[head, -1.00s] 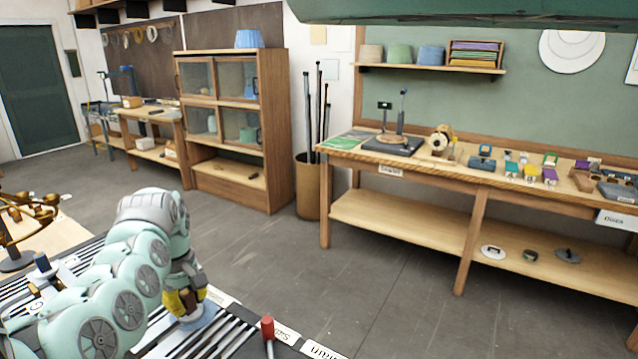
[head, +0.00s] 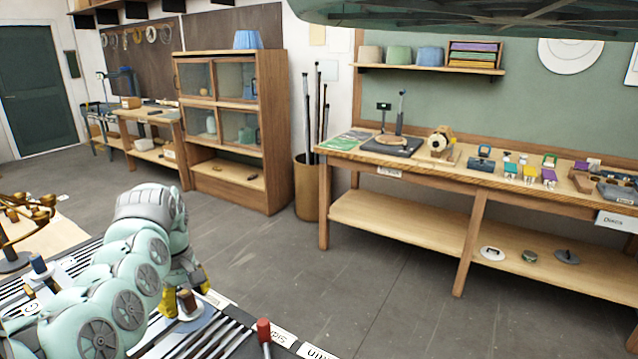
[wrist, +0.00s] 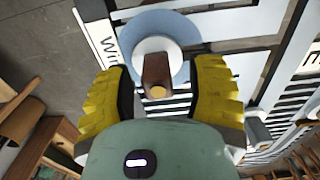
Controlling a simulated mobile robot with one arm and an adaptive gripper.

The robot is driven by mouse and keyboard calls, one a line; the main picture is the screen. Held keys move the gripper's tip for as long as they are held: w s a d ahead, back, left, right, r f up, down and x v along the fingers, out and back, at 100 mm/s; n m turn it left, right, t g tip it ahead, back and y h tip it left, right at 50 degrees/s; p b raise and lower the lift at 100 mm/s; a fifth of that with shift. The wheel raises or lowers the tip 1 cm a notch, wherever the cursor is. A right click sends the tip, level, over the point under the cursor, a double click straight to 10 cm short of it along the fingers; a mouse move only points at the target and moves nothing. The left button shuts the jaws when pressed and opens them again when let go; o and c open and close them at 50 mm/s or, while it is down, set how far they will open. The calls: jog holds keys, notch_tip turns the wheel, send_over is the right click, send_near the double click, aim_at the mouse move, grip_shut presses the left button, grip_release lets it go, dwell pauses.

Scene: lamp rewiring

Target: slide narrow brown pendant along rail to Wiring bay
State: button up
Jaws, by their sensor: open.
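The narrow brown pendant (wrist: 157,70) stands between my spread yellow fingers in the wrist view, on a white disc with a blue-grey disc (wrist: 182,32) under it. It also shows as a small brown cylinder (head: 187,301) in the head view. My gripper (wrist: 158,95) is open around the pendant, with a gap visible on each side. In the head view my gripper (head: 180,303) is low over the striped rail bench (head: 215,335). A white label beginning "Wi" (wrist: 107,42) lies beside the discs in the wrist view; the rest of its word is hidden.
A red-topped post (head: 263,331) stands right of my gripper, near white labels (head: 282,335) on the bench edge. A blue-topped post (head: 38,264) stands to the left. Open floor separates this bench from the long workbench (head: 390,160) and the cabinet (head: 232,130).

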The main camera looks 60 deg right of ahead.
notch_tip(320, 180, up, 11)
jog(key=shift+f, duration=0.1)
dwell(0.4)
